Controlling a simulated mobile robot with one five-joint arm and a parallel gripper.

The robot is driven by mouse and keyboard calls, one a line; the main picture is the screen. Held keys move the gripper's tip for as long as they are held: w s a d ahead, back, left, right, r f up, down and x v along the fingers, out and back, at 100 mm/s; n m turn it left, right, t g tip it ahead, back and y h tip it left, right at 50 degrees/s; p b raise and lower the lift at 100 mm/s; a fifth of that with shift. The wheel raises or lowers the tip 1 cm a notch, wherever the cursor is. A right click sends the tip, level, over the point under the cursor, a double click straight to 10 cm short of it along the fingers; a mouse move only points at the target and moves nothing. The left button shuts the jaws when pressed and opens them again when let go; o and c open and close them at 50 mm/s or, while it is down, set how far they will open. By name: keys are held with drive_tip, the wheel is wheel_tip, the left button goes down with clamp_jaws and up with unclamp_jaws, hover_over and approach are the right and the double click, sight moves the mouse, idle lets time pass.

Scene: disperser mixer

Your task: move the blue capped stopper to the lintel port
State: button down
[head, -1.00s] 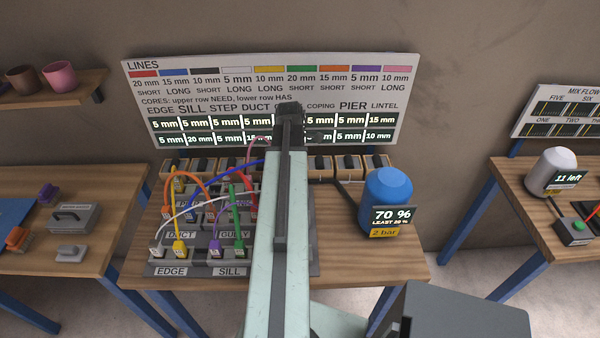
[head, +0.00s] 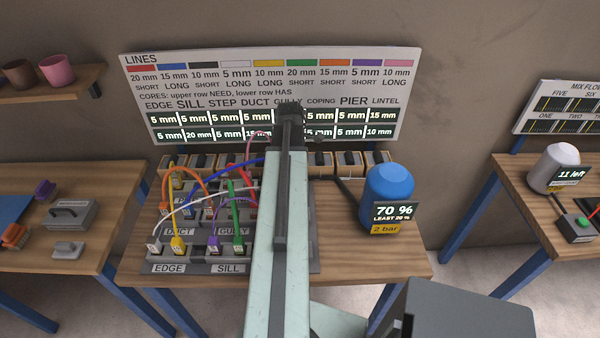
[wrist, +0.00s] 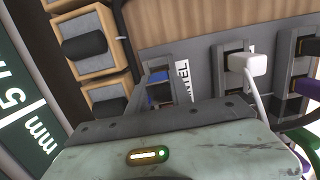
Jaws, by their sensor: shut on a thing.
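A small blue patch, which I take for the blue capped stopper (wrist: 158,80), shows in the wrist view just past the front edge of my gripper (wrist: 160,98). My gripper is shut on it; the fingertips are mostly hidden by the pale housing. The stopper is at or just above the grey block of the lintel port (wrist: 155,69), beside a label ending in "TEL" (wrist: 184,82). I cannot tell whether it is seated. In the head view my arm hides the gripper, the stopper and the lintel port. A blue line (head: 225,168) runs right behind my arm.
Right of the label in the wrist view, a white plug (wrist: 246,63) sits in a neighbouring port. Wooden blocks with black knobs (wrist: 85,42) stand at left. In the head view several coloured lines crowd the port panel (head: 310,225); a blue tank (head: 388,190) stands right.

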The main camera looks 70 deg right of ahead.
drive_tip(key=shift+f+b, duration=1.05)
drive_tip(key=shift+f, duration=0.05)
drive_tip(key=c, duration=1.1)
unclamp_jaws()
drive_tip(key=shift+r, duration=0.1)
drive_tip(key=r+p, duration=0.5)
drive_tip(key=w+r+p, duration=0.1)
drive_tip(key=r+p, duration=0.2)
drive_tip(key=shift+a, duration=0.2)
drive_tip(key=shift+f, duration=0.15)
